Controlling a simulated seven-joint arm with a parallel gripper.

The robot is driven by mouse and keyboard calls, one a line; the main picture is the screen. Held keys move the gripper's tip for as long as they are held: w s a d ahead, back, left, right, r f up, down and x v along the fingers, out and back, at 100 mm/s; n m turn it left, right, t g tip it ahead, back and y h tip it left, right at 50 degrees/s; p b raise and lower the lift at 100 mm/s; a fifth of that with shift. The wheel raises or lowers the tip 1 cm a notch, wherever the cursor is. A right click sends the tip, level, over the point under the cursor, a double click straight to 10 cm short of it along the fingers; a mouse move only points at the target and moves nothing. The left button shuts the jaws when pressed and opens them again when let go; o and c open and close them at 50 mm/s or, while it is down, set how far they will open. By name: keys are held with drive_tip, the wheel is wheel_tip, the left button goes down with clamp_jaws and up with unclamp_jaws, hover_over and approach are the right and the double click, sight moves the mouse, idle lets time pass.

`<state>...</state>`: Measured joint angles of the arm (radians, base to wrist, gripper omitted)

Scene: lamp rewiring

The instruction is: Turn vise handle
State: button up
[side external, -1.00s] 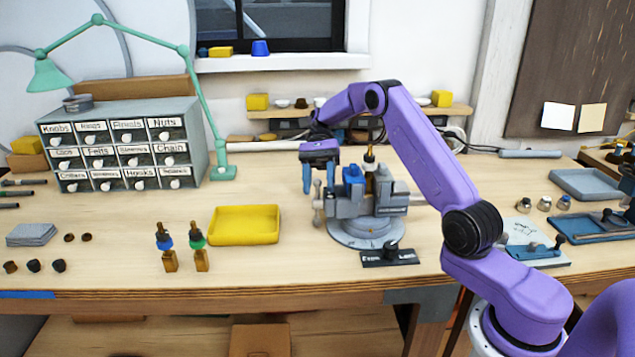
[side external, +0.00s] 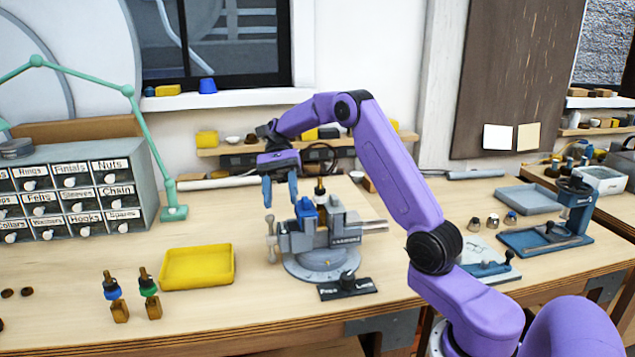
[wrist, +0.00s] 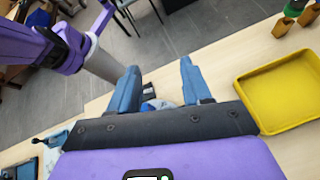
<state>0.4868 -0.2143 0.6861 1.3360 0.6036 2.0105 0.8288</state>
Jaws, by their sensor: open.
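A black labelled plate with a knob (side external: 347,287) sits in front of the vise base. A drawer cabinet (side external: 75,195) and green lamp (side external: 174,212) stand farther left.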

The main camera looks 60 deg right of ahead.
drive_tip(key=s+a+r, duration=0.1)
drive_tip(key=s+r, duration=0.4)
drive_tip(key=s, duration=0.5)
drive_tip(key=shift+s+r, duration=0.2)
drive_tip(key=shift+r, duration=0.2)
